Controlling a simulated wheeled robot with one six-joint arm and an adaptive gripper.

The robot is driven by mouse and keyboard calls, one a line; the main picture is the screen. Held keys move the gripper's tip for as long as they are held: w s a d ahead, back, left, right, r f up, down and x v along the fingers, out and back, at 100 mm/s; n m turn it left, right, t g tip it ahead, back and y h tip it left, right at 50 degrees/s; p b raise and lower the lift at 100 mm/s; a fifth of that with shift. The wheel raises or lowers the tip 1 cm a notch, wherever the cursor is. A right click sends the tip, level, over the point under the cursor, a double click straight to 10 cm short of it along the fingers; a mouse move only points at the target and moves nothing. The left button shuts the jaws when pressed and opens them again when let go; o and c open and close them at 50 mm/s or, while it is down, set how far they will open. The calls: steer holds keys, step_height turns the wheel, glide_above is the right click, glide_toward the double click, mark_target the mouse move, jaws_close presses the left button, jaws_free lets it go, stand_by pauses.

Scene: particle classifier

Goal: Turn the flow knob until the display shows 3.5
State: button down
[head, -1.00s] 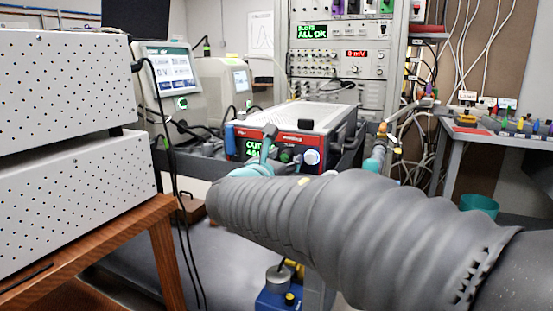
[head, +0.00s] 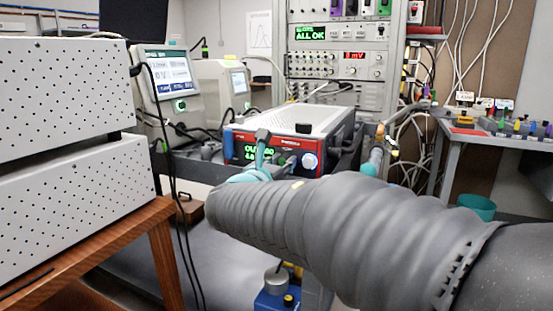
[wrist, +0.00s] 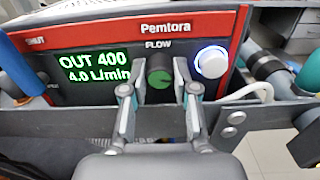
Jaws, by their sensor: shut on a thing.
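The flow knob (wrist: 160,72) is a dark, greenish round knob under the word FLOW on the red-framed front panel. The green display (wrist: 93,68) left of it reads OUT 400 and 4.0 L/min in the wrist view. My gripper (wrist: 160,82) is shut on the knob, one finger on each side. In the head view, my gripper (head: 262,142) reaches the front of the Pemtora unit (head: 305,118) and partly covers its display. The knob is hidden or unclear there. A white round button (wrist: 211,61) with a blue-lit ring sits right of the knob.
A grey rail (wrist: 65,118) runs below the panel, close under my fingers. A blue cylinder (wrist: 15,65) stands at the panel's left and a cable (wrist: 255,92) at its right. White perforated boxes (head: 65,110) on a wooden table stand left of my arm.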

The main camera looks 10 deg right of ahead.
steer(key=n+p, duration=0.2)
steer(key=shift+r+n+p, duration=0.15)
steer(key=shift+n+p, duration=0.7)
steer(key=shift+n, duration=0.25)
steer(key=c, duration=0.9)
jaws_free()
steer(key=v, duration=1.2)
